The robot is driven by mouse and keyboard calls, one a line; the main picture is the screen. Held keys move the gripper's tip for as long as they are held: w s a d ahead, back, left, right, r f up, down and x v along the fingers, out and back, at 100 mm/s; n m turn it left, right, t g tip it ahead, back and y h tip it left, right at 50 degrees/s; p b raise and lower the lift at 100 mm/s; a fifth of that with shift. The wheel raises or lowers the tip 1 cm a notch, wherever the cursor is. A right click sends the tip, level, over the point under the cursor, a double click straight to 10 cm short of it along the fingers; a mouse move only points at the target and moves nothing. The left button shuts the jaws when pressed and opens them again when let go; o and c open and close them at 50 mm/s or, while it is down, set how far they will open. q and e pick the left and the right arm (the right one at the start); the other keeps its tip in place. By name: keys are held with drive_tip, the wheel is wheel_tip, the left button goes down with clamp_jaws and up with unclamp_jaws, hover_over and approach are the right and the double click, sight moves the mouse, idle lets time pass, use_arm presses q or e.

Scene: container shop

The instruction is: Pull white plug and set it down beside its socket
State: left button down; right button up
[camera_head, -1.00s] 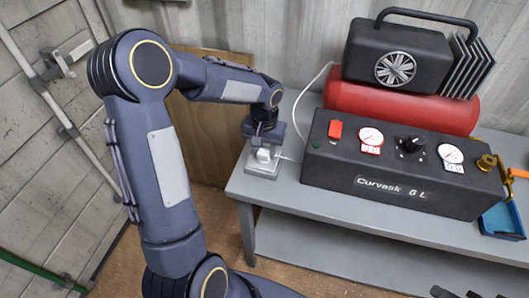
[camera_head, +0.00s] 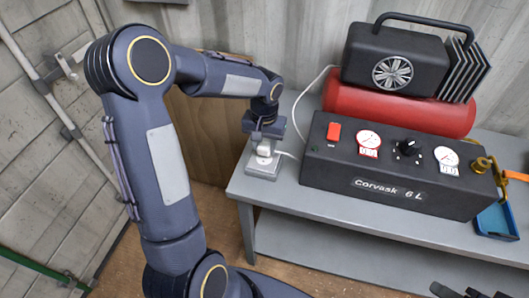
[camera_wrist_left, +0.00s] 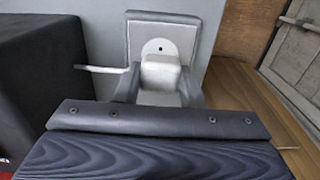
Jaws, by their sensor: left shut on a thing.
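The white plug (camera_head: 265,149) is between the fingers of my left gripper (camera_head: 264,143), which is shut on it. In the left wrist view the plug (camera_wrist_left: 160,72) sits between the two dark fingers, and its white cord (camera_wrist_left: 100,69) runs off to the left. The grey socket (camera_head: 262,168) is at the table's left end, right below the plug. In the left wrist view the socket's pale face (camera_wrist_left: 160,45) shows a dark hole beyond the plug. The plug looks raised from it; any remaining contact is hidden. Dark parts at the bottom right edge may be my right gripper (camera_head: 470,292).
A black control box (camera_head: 400,180) with gauges and a red switch stands close right of the socket. A red tank (camera_head: 400,108) and black motor are behind it. A blue tray (camera_head: 496,222) is at the far right. Bare grey tabletop (camera_head: 247,190) lies around the socket.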

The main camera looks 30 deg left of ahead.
use_arm(q)
drive_tip(key=shift+r+p, duration=0.95)
drive_tip(key=shift+r, duration=0.55)
